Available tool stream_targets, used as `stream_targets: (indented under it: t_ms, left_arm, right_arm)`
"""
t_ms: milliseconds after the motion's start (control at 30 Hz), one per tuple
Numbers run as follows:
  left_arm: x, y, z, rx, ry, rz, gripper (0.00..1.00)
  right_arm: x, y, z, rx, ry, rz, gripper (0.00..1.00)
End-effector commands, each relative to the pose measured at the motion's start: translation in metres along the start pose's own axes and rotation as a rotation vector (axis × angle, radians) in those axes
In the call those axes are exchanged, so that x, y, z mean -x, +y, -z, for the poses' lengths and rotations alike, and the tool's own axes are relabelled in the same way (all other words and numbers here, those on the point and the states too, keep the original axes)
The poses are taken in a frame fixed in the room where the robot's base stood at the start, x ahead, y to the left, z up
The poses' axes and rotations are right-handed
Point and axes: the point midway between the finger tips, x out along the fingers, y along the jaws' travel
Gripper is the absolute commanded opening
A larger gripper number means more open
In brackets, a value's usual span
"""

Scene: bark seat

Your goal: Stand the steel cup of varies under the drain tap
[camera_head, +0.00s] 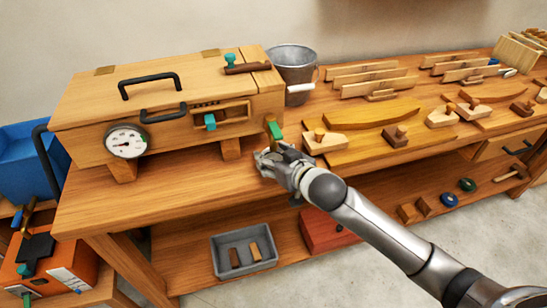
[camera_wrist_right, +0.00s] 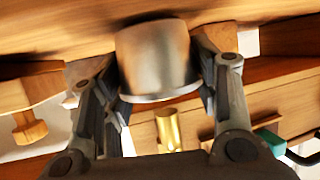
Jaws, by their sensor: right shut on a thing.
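My right gripper (camera_head: 277,163) is at the front right corner of the wooden box (camera_head: 85,143), low over the bench top. In the right wrist view the steel cup (camera_wrist_right: 157,58) sits between the two fingers of the right gripper (camera_wrist_right: 160,75), which is shut on it. In the head view the cup is mostly hidden by the gripper. A tap with a green handle (camera_head: 275,131) shows just above the gripper. In the wrist view a brass cylinder (camera_wrist_right: 168,130), probably the tap, is close to the cup; I cannot tell whether the cup is directly under it. My left gripper is out of view.
The box has a dial gauge (camera_head: 126,141) and stands on wooden feet. A metal bucket (camera_head: 293,70) is behind its right end. Wooden forms and pegs (camera_head: 372,118) fill the bench to the right. A grey tray (camera_head: 217,256) is on the lower shelf. Bare bench top (camera_head: 175,188) lies in front of the box.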

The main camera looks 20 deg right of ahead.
Motion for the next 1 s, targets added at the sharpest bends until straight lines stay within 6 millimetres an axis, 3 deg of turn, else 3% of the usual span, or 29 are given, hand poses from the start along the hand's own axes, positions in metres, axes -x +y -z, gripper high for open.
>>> stream_targets:
  t_ms: [433,467,633,1000]
  left_arm:
    - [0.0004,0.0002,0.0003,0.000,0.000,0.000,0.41]
    - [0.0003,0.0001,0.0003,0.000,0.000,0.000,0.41]
    - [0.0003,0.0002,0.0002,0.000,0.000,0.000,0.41]
    - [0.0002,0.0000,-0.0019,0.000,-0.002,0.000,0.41]
  right_arm:
    - [-0.0016,-0.0004,-0.0048,0.000,0.000,0.001,0.29]
    - [-0.0015,-0.0003,-0.0043,0.000,0.001,0.001,0.59]
    - [-0.0015,-0.0003,-0.0043,0.000,0.000,0.000,0.81]
    - [-0.0001,-0.0002,-0.0048,0.000,-0.001,0.000,0.81]
